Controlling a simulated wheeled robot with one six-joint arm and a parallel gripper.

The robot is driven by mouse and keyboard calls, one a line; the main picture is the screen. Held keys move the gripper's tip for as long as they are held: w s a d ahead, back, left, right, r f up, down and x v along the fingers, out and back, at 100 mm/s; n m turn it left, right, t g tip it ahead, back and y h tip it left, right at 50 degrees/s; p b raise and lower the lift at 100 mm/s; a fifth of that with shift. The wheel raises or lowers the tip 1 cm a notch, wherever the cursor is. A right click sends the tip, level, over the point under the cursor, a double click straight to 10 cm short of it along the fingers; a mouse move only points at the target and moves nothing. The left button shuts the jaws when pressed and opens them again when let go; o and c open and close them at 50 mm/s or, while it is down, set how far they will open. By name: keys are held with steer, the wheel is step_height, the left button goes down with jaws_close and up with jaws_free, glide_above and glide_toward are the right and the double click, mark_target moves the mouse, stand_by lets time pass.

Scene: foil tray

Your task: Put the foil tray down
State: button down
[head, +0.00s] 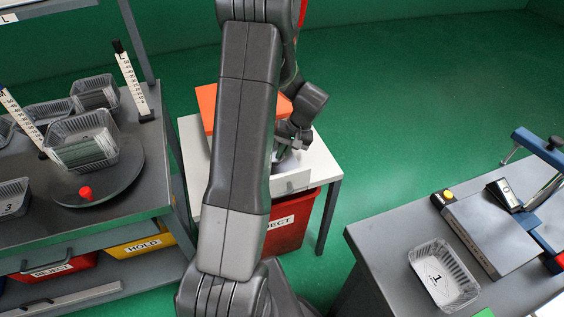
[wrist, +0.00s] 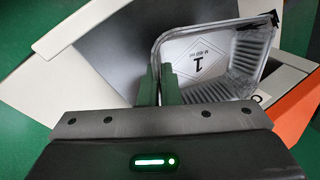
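The foil tray (wrist: 208,58) fills the upper middle of the wrist view, with a white label marked 1 and "M 460 ml" on its floor and ribbed walls. My gripper (wrist: 161,80) has green fingers close together at the tray's left wall, which appears pinched between them. In the head view my gripper (head: 291,138) is over the white side table (head: 322,163), partly behind my arm. The tray is mostly hidden there, so I cannot tell whether it touches the surface below.
An orange box (head: 207,103) stands on the side table, with a red reject bin (head: 293,222) below. The left bench holds several clear trays (head: 82,142) and a dark turntable (head: 125,177). The right bench (head: 385,255) holds another tray marked 1 (head: 443,275) and a blue-framed device (head: 540,150).

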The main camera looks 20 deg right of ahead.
mark_target(278, 170)
steer(key=shift+f, duration=2.25)
steer(key=shift+f, duration=0.2)
steer(key=c, duration=1.7)
jaws_free()
steer(key=shift+o, duration=0.3)
steer(key=shift+r, duration=0.1)
steer(key=shift+r, duration=0.25)
steer(key=v, duration=1.1)
steer(key=shift+r, duration=0.35)
steer(key=shift+d, duration=0.15)
